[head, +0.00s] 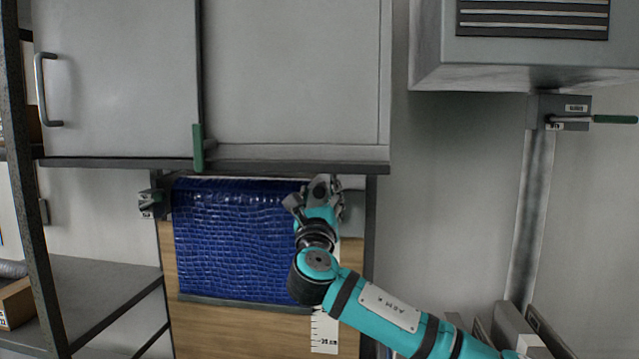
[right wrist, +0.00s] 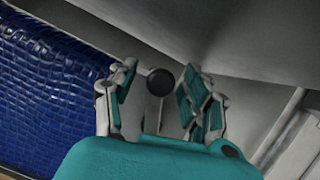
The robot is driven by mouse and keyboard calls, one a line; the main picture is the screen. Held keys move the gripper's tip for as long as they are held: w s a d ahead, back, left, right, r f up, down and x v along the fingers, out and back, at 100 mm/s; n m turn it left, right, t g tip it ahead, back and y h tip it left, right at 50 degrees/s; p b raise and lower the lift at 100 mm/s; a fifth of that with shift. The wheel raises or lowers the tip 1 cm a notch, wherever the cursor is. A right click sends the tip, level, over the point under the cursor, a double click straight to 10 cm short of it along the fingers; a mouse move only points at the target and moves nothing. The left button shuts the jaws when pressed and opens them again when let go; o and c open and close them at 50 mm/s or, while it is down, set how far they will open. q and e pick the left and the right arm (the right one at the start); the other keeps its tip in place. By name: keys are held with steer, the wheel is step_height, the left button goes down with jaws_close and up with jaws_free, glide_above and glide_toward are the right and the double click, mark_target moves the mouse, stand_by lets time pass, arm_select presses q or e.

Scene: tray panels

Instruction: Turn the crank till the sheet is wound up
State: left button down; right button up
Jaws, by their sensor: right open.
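The blue, scaly-textured sheet (head: 235,240) hangs below the cabinet from a roller, with a grey bar along its bottom edge. It also fills the left of the right wrist view (right wrist: 45,90). My right gripper (head: 318,188) is at the sheet's upper right corner, its fingers spread. In the right wrist view, a round dark knob (right wrist: 160,82), seemingly the crank's handle, shows between the open fingers (right wrist: 158,92); I cannot tell whether they touch it. The rest of the crank is mostly hidden behind my gripper. My left gripper is out of view.
A grey cabinet (head: 290,80) overhangs the sheet closely. Behind the sheet is a wooden panel (head: 230,330) with a white measuring scale (head: 324,332). A bracket (head: 152,203) holds the roller's left end. A green-handled lever (head: 610,119) is at the right wall.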

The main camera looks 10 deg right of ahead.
steer(key=shift+w+r, duration=0.1)
steer(key=shift+w, duration=0.05)
jaws_close()
stand_by(0.4)
